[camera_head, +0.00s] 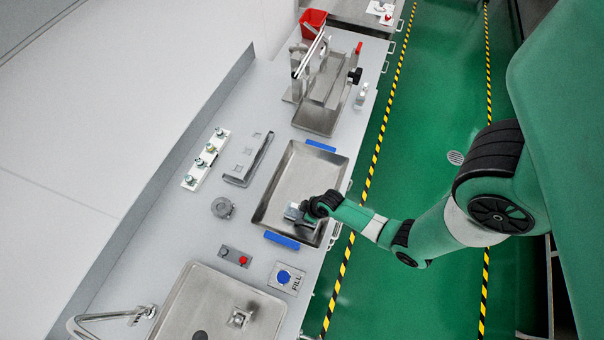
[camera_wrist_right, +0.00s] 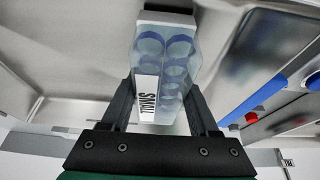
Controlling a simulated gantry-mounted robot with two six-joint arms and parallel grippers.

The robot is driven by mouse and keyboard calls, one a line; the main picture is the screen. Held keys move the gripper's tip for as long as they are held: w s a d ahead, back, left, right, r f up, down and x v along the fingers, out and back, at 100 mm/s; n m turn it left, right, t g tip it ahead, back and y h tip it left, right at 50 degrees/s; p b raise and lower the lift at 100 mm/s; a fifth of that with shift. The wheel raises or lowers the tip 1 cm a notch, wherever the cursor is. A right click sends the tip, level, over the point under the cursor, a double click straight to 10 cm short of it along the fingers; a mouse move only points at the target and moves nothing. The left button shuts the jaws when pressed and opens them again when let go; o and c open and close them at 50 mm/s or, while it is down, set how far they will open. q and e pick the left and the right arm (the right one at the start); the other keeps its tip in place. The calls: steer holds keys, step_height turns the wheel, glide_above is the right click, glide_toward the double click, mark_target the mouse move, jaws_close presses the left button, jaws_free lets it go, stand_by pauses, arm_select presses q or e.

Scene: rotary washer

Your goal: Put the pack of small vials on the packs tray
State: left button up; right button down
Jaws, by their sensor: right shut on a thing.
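The pack of small vials (camera_wrist_right: 165,65) is a clear box with blue-ringed vials and a white label reading SMALL. My right gripper (camera_head: 308,211) is shut on it, with one finger on each side of the box in the right wrist view. In the head view the pack (camera_head: 295,214) is at the near end of a shallow steel tray with blue handles (camera_head: 300,167), within its outline. I cannot tell whether the pack touches the tray floor. My left gripper is not in view.
A steel sink (camera_head: 188,303) with a tap is at the near end, by a FILL button plate (camera_head: 287,278) and a red-button panel (camera_head: 235,257). A white rack (camera_head: 205,160) and slotted metal block (camera_head: 248,160) stand left of the tray. A steel fixture (camera_head: 322,95) stands beyond.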

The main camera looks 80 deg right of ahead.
steer(key=shift+f, duration=0.1)
steer(key=shift+f+b, duration=0.3)
steer(key=shift+b, duration=0.05)
steer(key=shift+c, duration=0.7)
jaws_free()
steer(key=shift+r, duration=0.1)
steer(key=p+v, duration=0.4)
steer(key=v, duration=0.2)
steer(key=p+v, duration=0.4)
steer(key=v, duration=0.2)
steer(key=shift+w+p, duration=0.25)
steer(key=shift+p, duration=0.15)
steer(key=shift+s+r+p, duration=0.25)
steer(key=shift+r+p, duration=0.05)
steer(key=shift+r, duration=0.05)
